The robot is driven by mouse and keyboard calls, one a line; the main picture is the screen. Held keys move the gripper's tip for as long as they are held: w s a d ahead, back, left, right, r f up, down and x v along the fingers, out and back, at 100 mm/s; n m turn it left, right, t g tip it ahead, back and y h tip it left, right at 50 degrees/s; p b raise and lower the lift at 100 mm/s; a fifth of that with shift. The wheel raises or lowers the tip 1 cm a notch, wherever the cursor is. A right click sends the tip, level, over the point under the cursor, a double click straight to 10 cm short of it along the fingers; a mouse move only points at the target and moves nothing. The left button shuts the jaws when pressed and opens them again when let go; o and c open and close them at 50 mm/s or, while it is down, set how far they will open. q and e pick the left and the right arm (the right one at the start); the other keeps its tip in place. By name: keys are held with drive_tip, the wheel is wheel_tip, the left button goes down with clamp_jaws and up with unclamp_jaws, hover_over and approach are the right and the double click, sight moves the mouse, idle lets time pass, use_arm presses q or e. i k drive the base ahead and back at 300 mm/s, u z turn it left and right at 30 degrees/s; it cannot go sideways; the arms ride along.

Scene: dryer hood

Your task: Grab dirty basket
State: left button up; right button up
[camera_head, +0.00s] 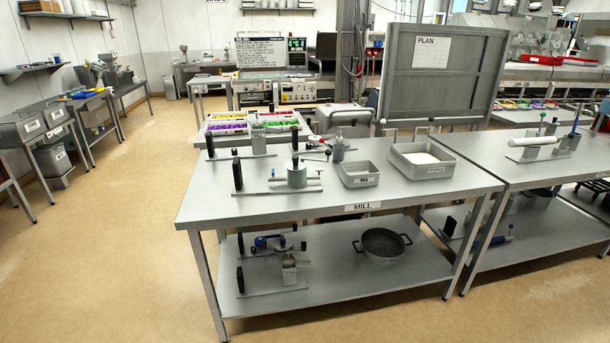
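No basket in the camera_head view carries a label that I can read as dirty. A dark round pan-like basket (382,244) with two side handles sits on the lower shelf of the table labelled MILL. On the tabletop stand a small grey rectangular bin (358,174), its label too small to read, and a larger grey tray (435,168) with white content. I cannot tell which of these, if any, is the dirty basket. Neither of my grippers is in view.
The MILL table (250,204) holds several clamp-like devices (297,174). A second table (512,178) stands close on its right. A grey PLAN board (478,70) rises behind. Tan floor (110,250) is free to the left and front.

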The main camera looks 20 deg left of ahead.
sight(295, 166)
drive_tip(key=z, duration=0.55)
drive_tip(key=i, duration=0.9)
drive_tip(key=z, duration=0.4)
drive_tip(key=i, duration=0.9)
drive_tip(key=u, duration=0.85)
drive_tip(key=i, duration=0.65)
drive_tip(key=u, duration=0.8)
